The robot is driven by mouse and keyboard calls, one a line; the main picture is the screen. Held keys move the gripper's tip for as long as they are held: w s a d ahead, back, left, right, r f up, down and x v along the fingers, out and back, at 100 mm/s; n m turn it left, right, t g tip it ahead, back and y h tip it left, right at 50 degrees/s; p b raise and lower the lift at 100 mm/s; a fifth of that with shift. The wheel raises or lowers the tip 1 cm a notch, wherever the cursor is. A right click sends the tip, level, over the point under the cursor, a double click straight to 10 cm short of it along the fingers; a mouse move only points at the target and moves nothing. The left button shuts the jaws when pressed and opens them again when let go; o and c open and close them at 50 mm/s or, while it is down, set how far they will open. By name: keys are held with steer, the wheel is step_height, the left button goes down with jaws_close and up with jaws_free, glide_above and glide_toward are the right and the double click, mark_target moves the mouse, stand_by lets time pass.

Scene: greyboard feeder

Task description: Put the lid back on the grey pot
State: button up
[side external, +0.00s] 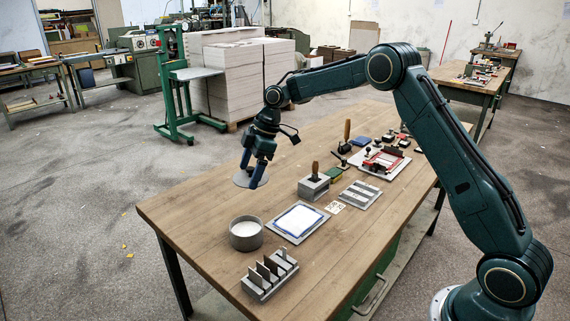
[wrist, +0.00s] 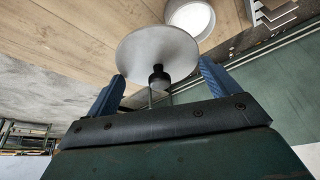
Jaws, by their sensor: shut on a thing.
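The round grey lid (side external: 241,180) is in the air above the table, held in my gripper (side external: 251,172). In the wrist view the lid (wrist: 145,50) shows as a pale disc with a black knob (wrist: 159,78) between my two blue fingers. The exact contact of the fingers with the lid is hard to see. The grey pot (side external: 246,238) stands upright and open on the table, with a whitish inside, below the lid in the side view. In the wrist view the pot (wrist: 190,18) is beyond the lid, which partly covers it.
A metal rack with upright plates (side external: 270,275) stands in front of the pot. A blue-edged white tray (side external: 298,222) lies right of it. A grey block with a wooden-handled tool (side external: 313,187) and a slotted plate (side external: 360,195) are farther back. The table's left part (side external: 190,205) is clear.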

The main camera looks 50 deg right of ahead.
steer(key=s+a+f+n+g, duration=0.2)
steer(key=s+a+n, duration=0.1)
steer(key=a+n, duration=0.2)
steer(key=shift+s+a+f+n, duration=0.4)
steer(key=shift+a, duration=0.2)
steer(key=shift+f+y, duration=0.15)
steer(key=shift+y, duration=0.15)
steer(key=shift+f, duration=3)
steer(key=shift+f, duration=0.2)
steer(key=o, duration=0.7)
steer(key=shift+o, duration=0.2)
steer(key=shift+r, duration=0.15)
